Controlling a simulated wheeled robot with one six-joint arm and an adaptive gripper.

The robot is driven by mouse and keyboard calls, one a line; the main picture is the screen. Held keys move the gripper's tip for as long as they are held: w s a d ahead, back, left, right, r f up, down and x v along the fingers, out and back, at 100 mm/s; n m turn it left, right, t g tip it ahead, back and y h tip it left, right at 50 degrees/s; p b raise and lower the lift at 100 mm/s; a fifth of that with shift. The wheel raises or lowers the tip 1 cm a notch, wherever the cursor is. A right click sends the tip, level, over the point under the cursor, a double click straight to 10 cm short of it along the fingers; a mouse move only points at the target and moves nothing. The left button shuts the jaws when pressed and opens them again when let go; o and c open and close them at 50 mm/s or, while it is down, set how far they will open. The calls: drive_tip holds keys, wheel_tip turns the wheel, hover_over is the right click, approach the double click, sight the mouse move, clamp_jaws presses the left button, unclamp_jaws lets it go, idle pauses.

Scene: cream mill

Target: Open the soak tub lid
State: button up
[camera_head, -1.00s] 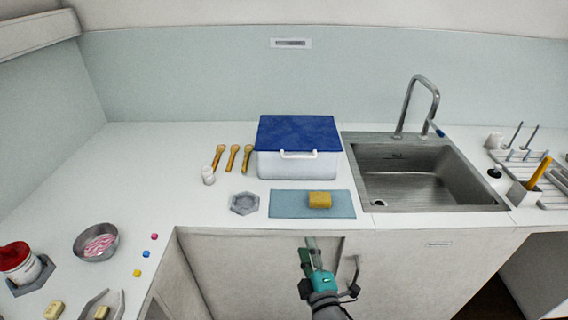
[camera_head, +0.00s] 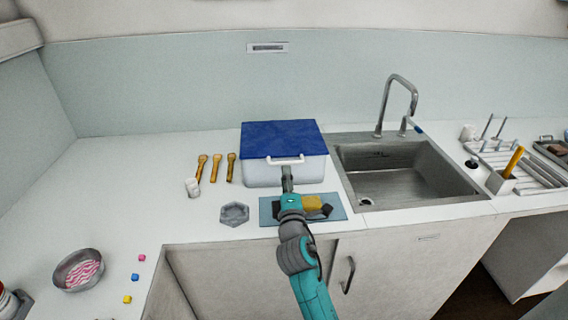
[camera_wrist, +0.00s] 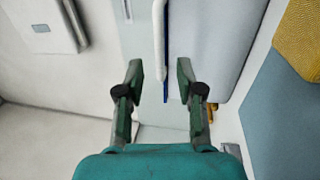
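The soak tub (camera_head: 262,175) is a white box on the counter, with its blue lid (camera_head: 282,137) closed on top. A white bar handle (camera_head: 286,160) sits at the lid's front edge. My gripper (camera_head: 287,174) is in front of the tub, right at the handle. In the wrist view my gripper (camera_wrist: 160,78) is open, and the white handle (camera_wrist: 159,38) reaches between its two fingertips. Both fingers look apart from the bar. How deep the bar sits between them is hard to tell.
A yellow sponge (camera_head: 312,203) on a blue mat (camera_head: 333,213) lies under my arm. The sink (camera_head: 400,200) is to the right. The wall behind the tub is close.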

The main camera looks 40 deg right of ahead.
sight(285, 163)
drive_tip(key=shift+x, duration=3)
clamp_jaws()
